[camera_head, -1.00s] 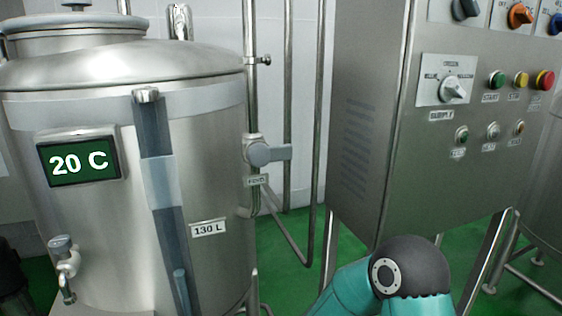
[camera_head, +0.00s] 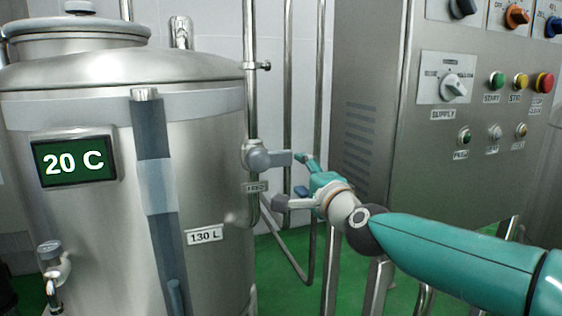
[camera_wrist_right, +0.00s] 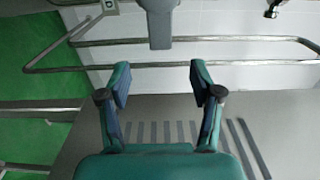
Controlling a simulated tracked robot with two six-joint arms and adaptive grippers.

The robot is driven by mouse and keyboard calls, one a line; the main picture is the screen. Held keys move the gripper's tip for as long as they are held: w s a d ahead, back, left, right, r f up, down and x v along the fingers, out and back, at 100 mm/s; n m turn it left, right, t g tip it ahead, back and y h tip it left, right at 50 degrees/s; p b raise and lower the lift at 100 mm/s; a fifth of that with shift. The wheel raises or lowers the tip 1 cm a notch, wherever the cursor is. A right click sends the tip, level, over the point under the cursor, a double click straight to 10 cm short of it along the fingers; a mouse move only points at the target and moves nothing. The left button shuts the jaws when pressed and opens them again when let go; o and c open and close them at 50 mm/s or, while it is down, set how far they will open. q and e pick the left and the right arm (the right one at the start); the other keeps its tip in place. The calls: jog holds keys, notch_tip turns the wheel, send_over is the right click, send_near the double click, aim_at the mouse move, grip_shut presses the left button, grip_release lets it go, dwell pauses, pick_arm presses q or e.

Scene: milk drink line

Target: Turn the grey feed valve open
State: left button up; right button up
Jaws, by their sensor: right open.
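The grey feed valve (camera_head: 259,157) sits on the pipe at the right side of the steel tank. Its flat grey lever (camera_head: 281,158) points right, roughly level. My right gripper (camera_head: 303,174) is beside the lever's free end. In the right wrist view my right gripper (camera_wrist_right: 159,80) is open and empty, its two teal fingers spread. The grey lever (camera_wrist_right: 160,22) shows in that view beyond the fingertips, in line with the gap between them and not between the pads. My left gripper is out of view.
The tank (camera_head: 90,220) carries a display (camera_head: 75,161) reading 20 C and a 130 L label (camera_head: 204,235). Steel pipes (camera_head: 288,80) run behind the valve. A control cabinet (camera_head: 385,150) with knobs and buttons stands close to the right of my gripper.

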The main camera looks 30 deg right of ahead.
aim_at(283, 161)
jog(key=p+x, duration=0.1)
jog(key=x, duration=1.1)
jog(key=shift+w+d+f+p, duration=0.1)
jog(key=shift+w+p, duration=0.2)
jog(key=shift+p, duration=0.1)
jog(key=c, duration=1.2)
grip_shut()
jog(key=shift+f, duration=0.1)
